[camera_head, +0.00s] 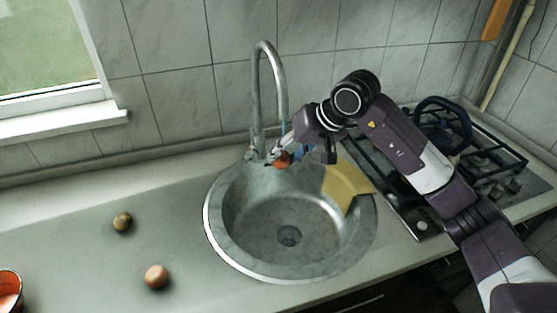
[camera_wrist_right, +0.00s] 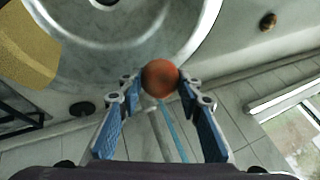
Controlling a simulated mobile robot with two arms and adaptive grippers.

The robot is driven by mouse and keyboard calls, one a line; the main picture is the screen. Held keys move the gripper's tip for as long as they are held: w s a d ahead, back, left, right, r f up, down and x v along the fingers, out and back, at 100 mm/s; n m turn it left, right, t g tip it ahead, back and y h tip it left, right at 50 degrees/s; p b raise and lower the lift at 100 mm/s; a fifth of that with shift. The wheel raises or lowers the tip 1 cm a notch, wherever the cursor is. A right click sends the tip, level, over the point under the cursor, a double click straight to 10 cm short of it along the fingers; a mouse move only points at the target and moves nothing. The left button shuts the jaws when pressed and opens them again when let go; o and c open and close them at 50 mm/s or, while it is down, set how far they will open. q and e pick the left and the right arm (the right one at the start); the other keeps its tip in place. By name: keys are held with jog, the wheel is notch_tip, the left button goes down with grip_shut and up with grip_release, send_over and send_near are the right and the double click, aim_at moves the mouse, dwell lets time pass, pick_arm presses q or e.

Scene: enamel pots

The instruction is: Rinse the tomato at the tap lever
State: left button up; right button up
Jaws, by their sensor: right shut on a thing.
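The tomato (camera_head: 282,159) is a small orange-red ball held at the back rim of the sink, close beside the base of the tap. In the wrist view the tomato (camera_wrist_right: 160,79) sits between my right gripper's (camera_wrist_right: 160,85) two blue-padded fingers. My right gripper (camera_head: 283,154) is shut on it in the head view. The tap (camera_head: 256,95) is a tall metal gooseneck behind the sink. Its lever (camera_head: 250,155) seems to be the small part at the tap's base, partly hard to make out beside the gripper. My left gripper is not in view.
The round steel sink (camera_head: 215,225) is empty, with a yellow cloth (camera_head: 347,184) over its right rim. Two small brownish round things (camera_head: 122,222) (camera_head: 156,277) lie on the left counter. An orange-and-dark pot (camera_head: 9,290) is at far left. A gas hob (camera_head: 490,165) stands right.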

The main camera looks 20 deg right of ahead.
jog(key=shift+d, duration=0.25)
jog(key=shift+s, duration=0.1)
jog(key=shift+a, duration=0.2)
jog(key=shift+w+a+b, duration=0.2)
jog(key=shift+a+b, duration=0.15)
jog(key=shift+a, duration=0.1)
jog(key=shift+d, duration=0.15)
jog(key=shift+s+d+b, duration=0.2)
jog(key=shift+d+b, duration=0.2)
jog(key=shift+d, duration=0.1)
jog(key=shift+s, duration=0.1)
